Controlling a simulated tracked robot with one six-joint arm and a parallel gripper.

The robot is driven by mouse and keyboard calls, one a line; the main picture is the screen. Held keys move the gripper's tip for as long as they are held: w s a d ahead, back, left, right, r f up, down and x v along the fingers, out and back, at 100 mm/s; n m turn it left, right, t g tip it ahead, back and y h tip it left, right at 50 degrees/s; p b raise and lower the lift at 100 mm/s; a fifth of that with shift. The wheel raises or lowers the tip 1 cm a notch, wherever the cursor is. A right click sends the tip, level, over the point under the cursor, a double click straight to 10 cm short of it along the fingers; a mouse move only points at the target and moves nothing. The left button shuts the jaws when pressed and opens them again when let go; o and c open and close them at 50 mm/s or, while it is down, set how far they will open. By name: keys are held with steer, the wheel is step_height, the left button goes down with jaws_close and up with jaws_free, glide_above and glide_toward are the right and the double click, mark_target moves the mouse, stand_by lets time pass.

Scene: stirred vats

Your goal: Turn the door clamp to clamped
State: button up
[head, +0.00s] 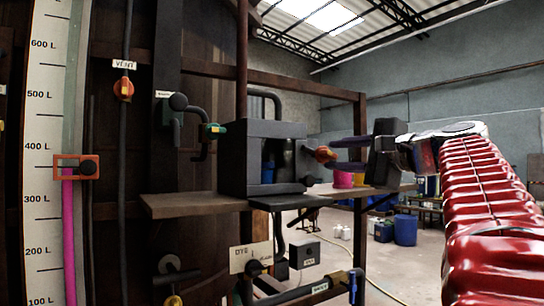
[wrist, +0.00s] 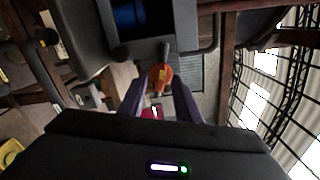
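A dark grey box (head: 262,160) stands on a shelf. On its right side is a handle with an orange knob (head: 325,154), which I take to be the door clamp. In the wrist view the orange knob (wrist: 161,77) sits at the end of a short grey lever (wrist: 165,52) below the box's dark opening. My gripper (head: 336,154) comes in from the right with its two dark purple fingers apart. In the wrist view my gripper (wrist: 159,82) has one fingertip on each side of the knob, apparently with small gaps. Whether either finger touches it I cannot tell.
The shelf (head: 190,206) runs under the box. A frame post (head: 360,120) stands close behind my fingers. A pink bucket (head: 343,179) and blue barrel (head: 405,230) are further back. Pipes and valves (head: 300,292) lie below. Open floor lies behind.

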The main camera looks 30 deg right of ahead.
steer(key=shift+w, duration=0.4)
jaws_close()
